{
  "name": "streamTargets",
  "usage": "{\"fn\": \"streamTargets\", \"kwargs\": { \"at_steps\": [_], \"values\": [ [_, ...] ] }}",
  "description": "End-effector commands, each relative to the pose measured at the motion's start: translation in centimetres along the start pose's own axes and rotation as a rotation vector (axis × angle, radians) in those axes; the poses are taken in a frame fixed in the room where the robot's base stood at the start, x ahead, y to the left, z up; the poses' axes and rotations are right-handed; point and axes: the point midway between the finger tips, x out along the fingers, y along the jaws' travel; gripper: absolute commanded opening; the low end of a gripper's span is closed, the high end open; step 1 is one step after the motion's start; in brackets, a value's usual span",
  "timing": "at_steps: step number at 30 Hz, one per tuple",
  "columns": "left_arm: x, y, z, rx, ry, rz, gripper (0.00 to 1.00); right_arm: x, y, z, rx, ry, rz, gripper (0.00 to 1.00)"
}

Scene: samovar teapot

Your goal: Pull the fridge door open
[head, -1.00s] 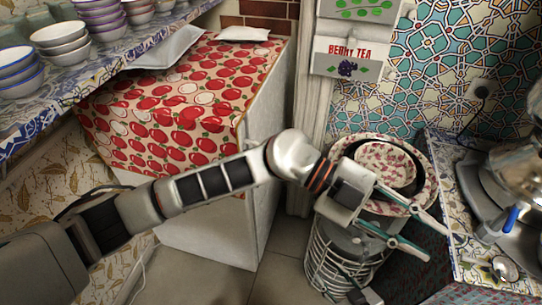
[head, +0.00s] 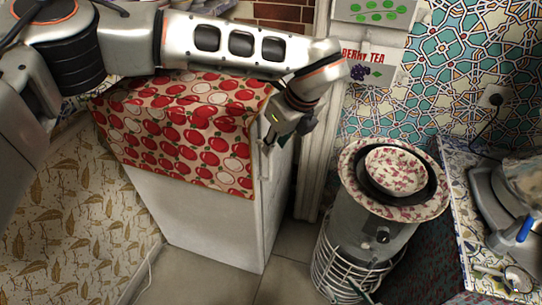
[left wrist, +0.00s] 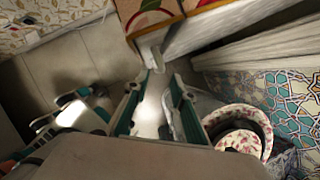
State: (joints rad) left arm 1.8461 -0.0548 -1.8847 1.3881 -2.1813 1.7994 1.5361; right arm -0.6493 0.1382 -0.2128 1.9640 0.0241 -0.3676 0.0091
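The fridge (head: 205,222) is a white box under a red apple-print cloth (head: 185,135). Its door looks closed. My left gripper (head: 268,140) is at the upper right front edge of the fridge, by the cloth's corner. In the left wrist view, the left gripper (left wrist: 157,85) is open, its teal-lined fingers apart. A pale piece like a handle (left wrist: 150,50) at the fridge's edge is just ahead of the fingertips; I cannot tell whether they touch it.
A metal stove-like cylinder (head: 365,240) with flowered bowls (head: 393,170) on top stands right of the fridge. A tiled counter (head: 455,205) is at the far right. A patterned wall (head: 65,215) is at the left. Some floor (head: 285,270) is clear before the fridge.

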Motion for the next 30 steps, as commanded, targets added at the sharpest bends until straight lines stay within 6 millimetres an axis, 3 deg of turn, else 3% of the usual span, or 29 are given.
{"fn": "streamTargets", "kwargs": {
  "at_steps": [12,25,28,30],
  "values": [
    [6.0,0.0,-0.2,0.003,0.006,0.000,0.25,0.0,0.1,-0.1,-0.001,0.001,0.000,0.40],
    [7.0,0.0,-0.2,0.004,0.006,0.000,0.25,0.0,0.1,0.2,-0.002,-0.003,0.000,0.40],
    [7.0,0.0,-0.2,0.004,0.006,0.000,0.00,0.0,0.1,0.2,-0.002,-0.003,0.000,0.40],
    [7.0,0.0,-0.2,0.004,0.006,0.000,0.00,0.0,0.1,0.2,-0.002,-0.003,0.000,0.40]
  ]
}}
